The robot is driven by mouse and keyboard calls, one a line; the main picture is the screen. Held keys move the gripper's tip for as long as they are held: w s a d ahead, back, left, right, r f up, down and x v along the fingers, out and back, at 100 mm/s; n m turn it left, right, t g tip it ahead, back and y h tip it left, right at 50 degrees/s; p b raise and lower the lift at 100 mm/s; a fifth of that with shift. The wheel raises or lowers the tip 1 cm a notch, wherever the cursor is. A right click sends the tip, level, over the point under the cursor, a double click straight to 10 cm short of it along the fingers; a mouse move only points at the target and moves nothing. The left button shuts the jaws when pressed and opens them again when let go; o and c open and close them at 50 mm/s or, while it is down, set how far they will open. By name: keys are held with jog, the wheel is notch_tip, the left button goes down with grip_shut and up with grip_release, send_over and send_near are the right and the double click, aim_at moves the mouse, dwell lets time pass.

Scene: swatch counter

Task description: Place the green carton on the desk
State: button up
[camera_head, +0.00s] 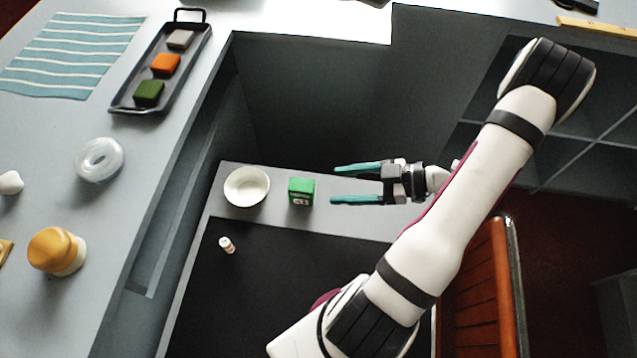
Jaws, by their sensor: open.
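The green carton (301,191) is a small box with white marking on its front. It stands upright on a light grey surface, just right of a white bowl. My gripper (333,184) has two teal fingers, open and pointing left toward the carton. The fingertips appear a short way right of the carton, with nothing between them. I cannot tell their exact height. The surface under the carton (330,225) is lower than the long grey counter at the left; which of these is the desk is not labelled.
The white bowl (247,186) is close to the carton. A small white bottle (227,245) is on the black mat (215,300). The left counter holds a dark tray (127,104) with coloured blocks, a striped cloth (75,50), a clear ring (99,159) and a yellow-lidded jar (56,250).

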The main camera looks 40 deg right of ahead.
jog(key=w+d+r+m+h, duration=0.3)
jog(key=w+d+r+h, duration=0.1)
jog(key=w+d+h, duration=0.4)
notch_tip(320, 180, up, 8)
jog(key=w+r+m+g+h, duration=0.1)
jog(key=w+m+g+h, duration=0.2)
jog(key=m+h, duration=0.25)
jog(key=s+a+r+m+g+y, duration=0.1)
jog(key=s+a+m+g+y, duration=0.2)
jog(key=s+a, duration=0.7)
jog(key=s+a+r+m+g+y, duration=0.1)
jog(key=s+a+m+g+y, duration=0.2)
jog(key=s+a, duration=0.7)
jog(key=a, duration=0.8)
jog(key=shift+s+r+g, duration=0.25)
jog(key=shift+s+g, duration=0.05)
jog(key=shift+s, duration=0.05)
